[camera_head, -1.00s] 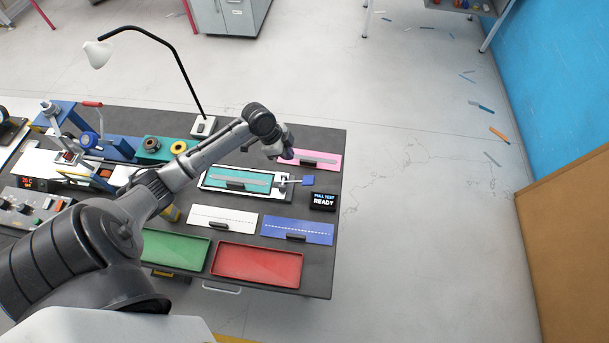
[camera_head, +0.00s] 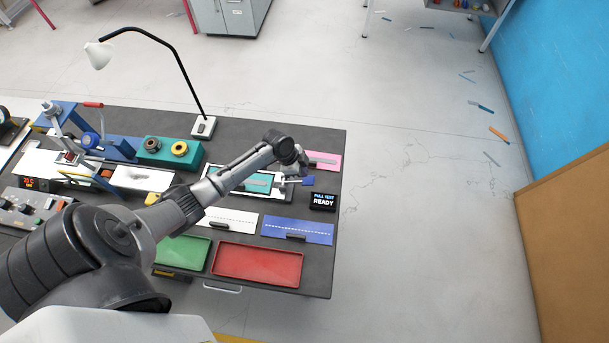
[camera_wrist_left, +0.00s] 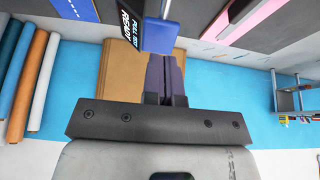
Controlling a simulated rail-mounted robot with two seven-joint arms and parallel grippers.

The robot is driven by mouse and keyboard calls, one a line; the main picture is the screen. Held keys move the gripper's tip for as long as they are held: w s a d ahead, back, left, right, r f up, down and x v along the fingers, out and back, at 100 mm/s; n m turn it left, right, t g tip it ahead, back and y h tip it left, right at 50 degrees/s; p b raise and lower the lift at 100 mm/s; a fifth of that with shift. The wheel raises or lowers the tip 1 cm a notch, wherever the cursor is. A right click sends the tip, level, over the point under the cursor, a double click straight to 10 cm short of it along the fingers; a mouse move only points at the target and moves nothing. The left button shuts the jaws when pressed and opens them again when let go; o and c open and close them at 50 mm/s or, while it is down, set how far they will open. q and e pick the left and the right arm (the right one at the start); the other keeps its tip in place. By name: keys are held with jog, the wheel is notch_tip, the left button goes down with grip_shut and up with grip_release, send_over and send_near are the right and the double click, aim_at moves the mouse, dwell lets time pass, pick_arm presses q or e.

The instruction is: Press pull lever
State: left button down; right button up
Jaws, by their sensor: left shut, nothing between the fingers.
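The pull lever's blue end (camera_head: 308,181) sticks out at the right of the pull tester (camera_head: 285,194), which holds a teal strip (camera_head: 258,182). The blue end also shows in the left wrist view (camera_wrist_left: 160,36), just beyond my left gripper's fingertips. My left gripper (camera_wrist_left: 165,62) is shut and empty, its two dark fingers side by side. In the head view my left wrist hangs over the right part of the tester and hides some of it. I cannot tell whether the fingertips touch the lever. My right gripper is not in view.
A small display (camera_head: 323,201) reading "PULL TEST READY" stands right of the tester. White (camera_head: 235,216), blue (camera_head: 297,229) and pink (camera_head: 325,157) sheets lie around it. Green (camera_head: 182,252) and red (camera_head: 258,263) trays are at the front. A lamp (camera_head: 98,54) stands behind.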

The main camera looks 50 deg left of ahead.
aim_at(308, 179)
pick_arm(q)
jog(key=shift+x, duration=1.7)
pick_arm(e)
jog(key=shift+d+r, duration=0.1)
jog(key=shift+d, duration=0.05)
pick_arm(q)
jog(key=shift+s+a, duration=0.1)
